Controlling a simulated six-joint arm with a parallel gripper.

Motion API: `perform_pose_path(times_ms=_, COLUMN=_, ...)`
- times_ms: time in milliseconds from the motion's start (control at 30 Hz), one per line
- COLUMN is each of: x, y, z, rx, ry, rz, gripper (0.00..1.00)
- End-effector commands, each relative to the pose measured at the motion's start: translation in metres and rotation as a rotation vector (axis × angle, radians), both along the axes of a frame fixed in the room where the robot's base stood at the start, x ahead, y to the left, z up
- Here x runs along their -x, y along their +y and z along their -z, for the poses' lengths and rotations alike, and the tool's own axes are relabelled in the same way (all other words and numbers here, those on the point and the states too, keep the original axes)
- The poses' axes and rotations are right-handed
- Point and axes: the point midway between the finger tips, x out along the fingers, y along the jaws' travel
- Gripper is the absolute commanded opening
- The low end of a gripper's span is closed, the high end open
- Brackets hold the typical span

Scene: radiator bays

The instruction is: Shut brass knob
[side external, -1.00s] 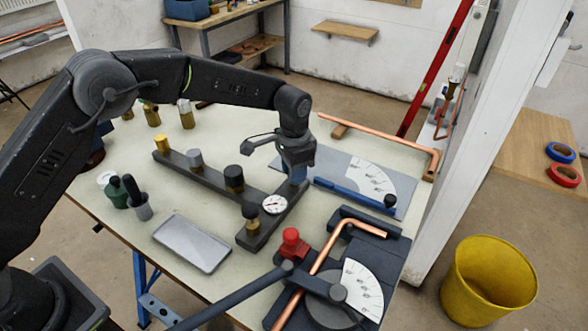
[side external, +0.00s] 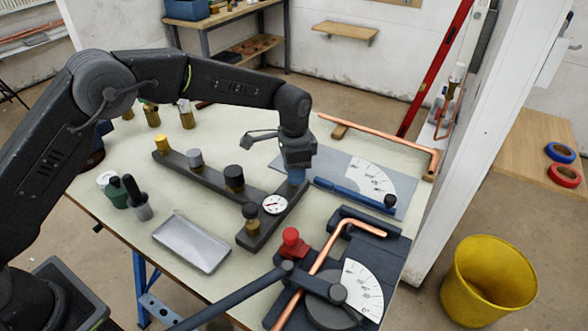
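A dark T-shaped manifold bar (side external: 210,181) lies on the bench with several knobs and a white dial gauge (side external: 274,204). A yellow, brass-looking knob (side external: 161,144) tops its far left end. Another knob (side external: 250,212), dark brownish over a brass-coloured body, stands at the near end of the cross-piece. A grey knob (side external: 195,158) and a black knob (side external: 234,176) stand between. My gripper (side external: 297,172) points down at the cross-piece's far end, beside a blue part; its fingertips are hidden or too small to read.
A grey tray (side external: 192,244) and a green bottle (side external: 118,192) are at the front left. A pipe bender with a copper pipe (side external: 320,265) and red knob (side external: 291,241) fills the front right. A blue-handled tool (side external: 345,190) lies just right of my gripper.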

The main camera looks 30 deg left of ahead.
Motion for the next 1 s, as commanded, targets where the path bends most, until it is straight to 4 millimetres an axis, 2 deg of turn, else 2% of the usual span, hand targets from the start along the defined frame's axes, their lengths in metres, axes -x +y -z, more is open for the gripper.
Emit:
perform_pose_path(times_ms=33, x=0.000, y=0.000, z=-0.001, rx=0.000, ry=-0.001, rz=0.000, gripper=0.39)
perform_pose_path(times_ms=233, x=0.000, y=0.000, z=0.000, rx=0.000, ry=0.000, rz=-0.001, gripper=0.57)
perform_pose_path(times_ms=567, x=0.000, y=0.000, z=-0.006, rx=0.000, ry=0.000, rz=-0.002, gripper=0.57)
perform_pose_path(times_ms=667, x=0.000, y=0.000, z=-0.020, rx=0.001, ry=-0.002, rz=-0.002, gripper=0.57)
perform_pose_path(times_ms=1000, x=0.000, y=0.000, z=-0.094, rx=0.001, ry=-0.004, rz=-0.001, gripper=0.57)
